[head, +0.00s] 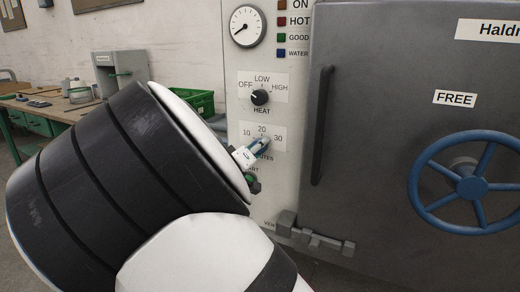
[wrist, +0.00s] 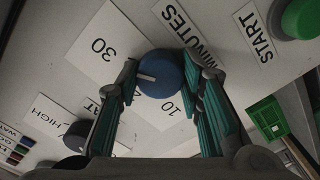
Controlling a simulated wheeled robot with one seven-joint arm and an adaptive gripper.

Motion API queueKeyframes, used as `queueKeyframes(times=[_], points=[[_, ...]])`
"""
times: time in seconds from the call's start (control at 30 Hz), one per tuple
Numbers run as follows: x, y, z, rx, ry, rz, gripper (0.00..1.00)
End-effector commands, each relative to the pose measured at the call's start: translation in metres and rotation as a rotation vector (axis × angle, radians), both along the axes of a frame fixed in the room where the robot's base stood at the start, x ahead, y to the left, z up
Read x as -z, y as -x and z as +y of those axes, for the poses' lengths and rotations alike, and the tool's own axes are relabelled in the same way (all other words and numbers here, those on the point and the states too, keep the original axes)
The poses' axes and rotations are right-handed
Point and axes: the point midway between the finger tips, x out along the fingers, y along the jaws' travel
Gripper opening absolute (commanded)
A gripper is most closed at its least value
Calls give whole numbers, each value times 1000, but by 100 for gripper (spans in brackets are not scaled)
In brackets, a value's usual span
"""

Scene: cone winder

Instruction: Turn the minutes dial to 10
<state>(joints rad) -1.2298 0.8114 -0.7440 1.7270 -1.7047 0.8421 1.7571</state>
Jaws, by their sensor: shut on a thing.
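The minutes dial (wrist: 165,72) is a round blue knob with a white pointer line, on a white scale plate (head: 280,146) marked 10, 20 and 30. In the wrist view its pointer faces left, seemingly between the 20 side and the 30. The 20 is hidden behind a finger there. My gripper (wrist: 160,80) is shut on the dial, with one teal finger on each side of it. In the head view my gripper (head: 261,147) reaches the panel from the left and covers most of the dial.
Above is the black HEAT knob (head: 260,97). A green START button (head: 254,186) is just below my gripper. To the right are a vertical door handle (head: 322,125), a latch (head: 315,238) and a blue handwheel (head: 471,184). A green crate (head: 192,99) stands behind my arm.

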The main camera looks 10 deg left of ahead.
Motion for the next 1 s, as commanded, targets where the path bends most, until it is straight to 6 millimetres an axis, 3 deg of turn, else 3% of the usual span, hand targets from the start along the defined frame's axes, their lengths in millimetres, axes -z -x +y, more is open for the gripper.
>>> queueKeyframes(times=[0.37,1.0], points=[[0,0,0,-1,158,58,6],[-1,1,0,0,719,263,6]])
